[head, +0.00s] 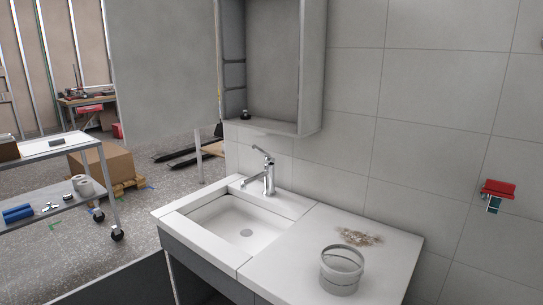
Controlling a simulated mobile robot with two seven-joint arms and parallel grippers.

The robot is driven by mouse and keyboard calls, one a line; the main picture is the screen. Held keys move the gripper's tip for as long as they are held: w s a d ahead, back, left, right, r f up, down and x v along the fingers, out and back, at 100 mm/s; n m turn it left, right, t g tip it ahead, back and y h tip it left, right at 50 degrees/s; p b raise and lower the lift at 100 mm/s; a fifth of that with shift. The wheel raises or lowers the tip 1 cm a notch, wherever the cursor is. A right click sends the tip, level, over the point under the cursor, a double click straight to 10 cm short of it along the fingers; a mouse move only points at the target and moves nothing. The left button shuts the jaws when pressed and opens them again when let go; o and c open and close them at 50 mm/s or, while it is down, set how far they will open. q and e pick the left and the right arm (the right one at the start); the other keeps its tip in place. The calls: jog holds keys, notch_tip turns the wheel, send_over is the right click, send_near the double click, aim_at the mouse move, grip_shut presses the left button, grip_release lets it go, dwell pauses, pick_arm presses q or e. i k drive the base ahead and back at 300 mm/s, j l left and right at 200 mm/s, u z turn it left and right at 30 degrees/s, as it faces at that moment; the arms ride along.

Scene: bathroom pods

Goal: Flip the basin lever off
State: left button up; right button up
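No water stream is visible below the spout. Neither of my grippers shows in the head view.
An open cabinet (272,65) hangs above the faucet. A red-topped fixture (496,192) is on the right wall. A wheeled cart (52,192) stands at left.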

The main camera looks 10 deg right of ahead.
aim_at(267, 157)
jog(key=i+l, duration=0.1)
jog(key=l, duration=0.2)
jog(key=i+l, duration=0.15)
jog(key=k+l, duration=0.1)
jog(key=k, duration=0.4)
jog(key=i+j, duration=0.2)
jog(key=j, duration=0.2)
jog(key=i+j, duration=0.45)
jog(key=j, duration=0.3)
jog(key=i+j, duration=0.2)
jog(key=j, duration=0.2)
jog(key=z, duration=1.7)
